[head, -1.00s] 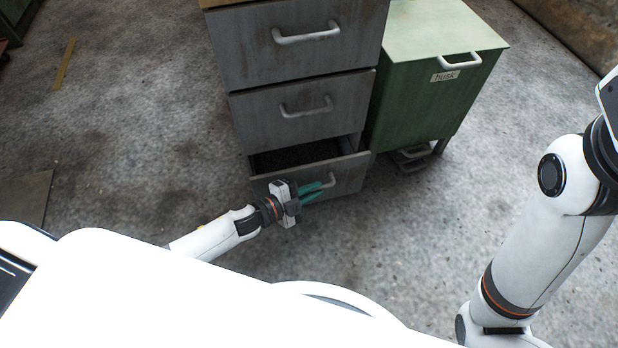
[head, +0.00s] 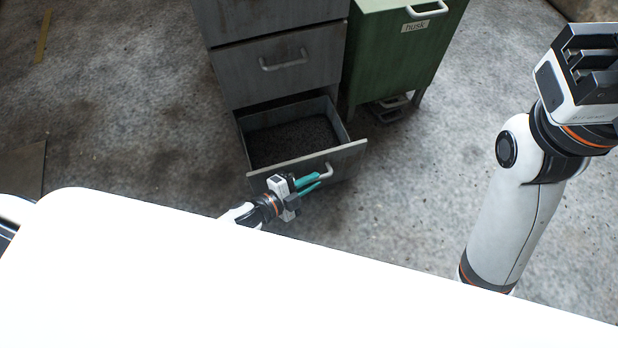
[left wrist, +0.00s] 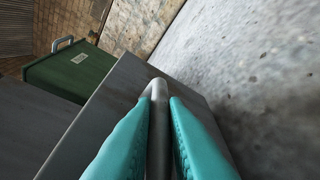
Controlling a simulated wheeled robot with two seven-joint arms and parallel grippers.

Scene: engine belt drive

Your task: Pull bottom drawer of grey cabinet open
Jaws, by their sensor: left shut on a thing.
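The grey cabinet (head: 285,68) stands at the top middle of the head view. Its bottom drawer (head: 338,162) is pulled well out, and the dark speckled inside shows. My left gripper (head: 318,180) is at the drawer's front, its teal fingers shut on the drawer's pale handle (head: 327,170). In the left wrist view the handle (left wrist: 158,105) lies between the two fingers (left wrist: 158,120). The drawer above it is closed. My right arm is raised at the right of the head view; its gripper (head: 592,65) is partly seen and holds nothing that I can see.
A green cabinet (head: 395,60) labelled "husk" stands just right of the grey one; it also shows in the left wrist view (left wrist: 75,72). Speckled floor (head: 420,200) is clear in front of and right of the drawer. A yellow strip (head: 43,36) lies far left.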

